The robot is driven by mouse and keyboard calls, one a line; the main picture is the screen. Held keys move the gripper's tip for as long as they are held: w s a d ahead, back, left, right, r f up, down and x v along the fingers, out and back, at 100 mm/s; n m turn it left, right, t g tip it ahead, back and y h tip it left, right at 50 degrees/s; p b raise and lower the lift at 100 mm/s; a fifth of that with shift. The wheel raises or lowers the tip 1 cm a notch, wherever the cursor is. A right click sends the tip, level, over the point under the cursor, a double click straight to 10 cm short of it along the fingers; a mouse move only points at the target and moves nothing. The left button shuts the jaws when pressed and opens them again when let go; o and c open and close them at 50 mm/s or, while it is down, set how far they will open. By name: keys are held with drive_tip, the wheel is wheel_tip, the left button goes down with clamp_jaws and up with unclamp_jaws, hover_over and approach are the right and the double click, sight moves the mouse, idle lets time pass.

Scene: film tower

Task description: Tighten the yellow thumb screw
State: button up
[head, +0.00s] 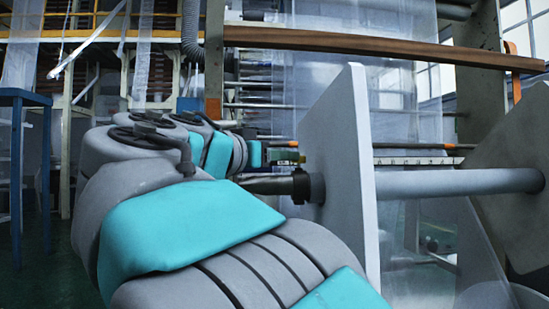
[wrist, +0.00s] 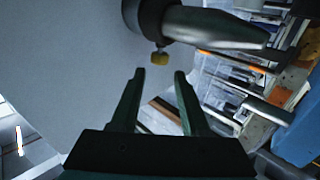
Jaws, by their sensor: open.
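The yellow thumb screw (wrist: 159,58) shows in the wrist view, sticking out of the underside of a dark collar (wrist: 148,20) on a grey shaft (wrist: 215,27). My gripper (wrist: 160,76) is open and empty, with its two fingertips apart just below the screw in the picture. The screw appears in line with the gap between the fingers, and I see no contact. In the head view the collar (head: 301,186) sits on the shaft against a pale side plate (head: 342,165).
The large pale plate fills much of the wrist view behind the fingers. A grey roller (head: 460,182) runs right from the plate. A brown beam (head: 380,44) crosses above, with clear film (head: 330,85) hanging behind. A blue stand (head: 24,150) is at far left.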

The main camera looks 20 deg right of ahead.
drive_tip(key=p+x, duration=0.1)
drive_tip(key=x, duration=0.6)
drive_tip(key=shift+w+d+r, duration=0.1)
drive_tip(key=shift+d, duration=0.15)
drive_tip(key=shift+c, duration=0.2)
clamp_jaws()
